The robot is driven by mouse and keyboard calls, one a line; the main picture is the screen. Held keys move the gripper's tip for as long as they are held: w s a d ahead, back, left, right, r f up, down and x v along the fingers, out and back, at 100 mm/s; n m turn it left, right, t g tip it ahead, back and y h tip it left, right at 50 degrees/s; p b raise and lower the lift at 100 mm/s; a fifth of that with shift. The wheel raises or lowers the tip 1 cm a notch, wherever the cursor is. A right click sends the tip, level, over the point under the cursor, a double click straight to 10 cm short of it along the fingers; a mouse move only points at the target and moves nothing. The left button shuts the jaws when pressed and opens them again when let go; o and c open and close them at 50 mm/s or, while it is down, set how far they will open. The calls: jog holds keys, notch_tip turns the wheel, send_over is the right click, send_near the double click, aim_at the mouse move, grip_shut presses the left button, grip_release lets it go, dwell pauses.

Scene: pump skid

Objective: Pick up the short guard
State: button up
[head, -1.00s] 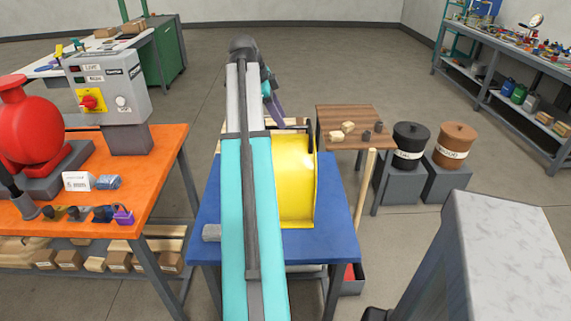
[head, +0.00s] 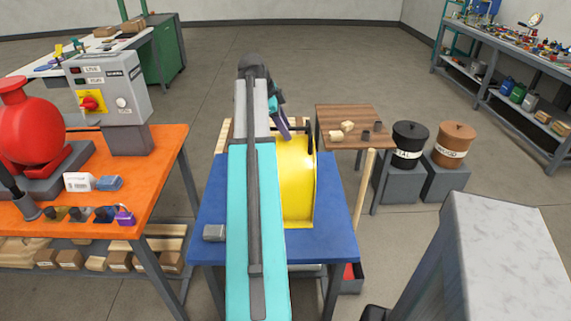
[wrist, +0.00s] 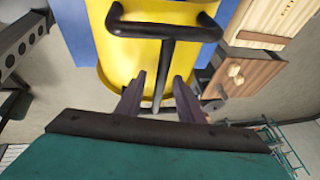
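A yellow curved guard (head: 297,185) stands on the blue table (head: 335,225), partly hidden behind my arm. It also fills the upper middle of the wrist view (wrist: 118,52). A dark bar handle (wrist: 150,28) is on the guard, and it shows at the guard's top in the head view (head: 310,136). My gripper (wrist: 158,82) is open, with its two purple fingers apart. In the wrist view a dark stem appears between the fingers, with no clear contact. In the head view my gripper (head: 284,132) is at the guard's upper left. Whether this is the short guard cannot be read.
A grey block (head: 214,233) lies at the blue table's front left. A wooden table (head: 350,113) with small blocks stands behind right. An orange bench (head: 150,160) with a red pump stands left. A pale wooden post (head: 364,190) rises beside the blue table's right edge.

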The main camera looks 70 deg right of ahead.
jog(key=shift+f, duration=0.35)
jog(key=shift+s+d+f, duration=0.1)
jog(key=shift+f, duration=0.15)
dwell(0.9)
grip_shut()
dwell(1.4)
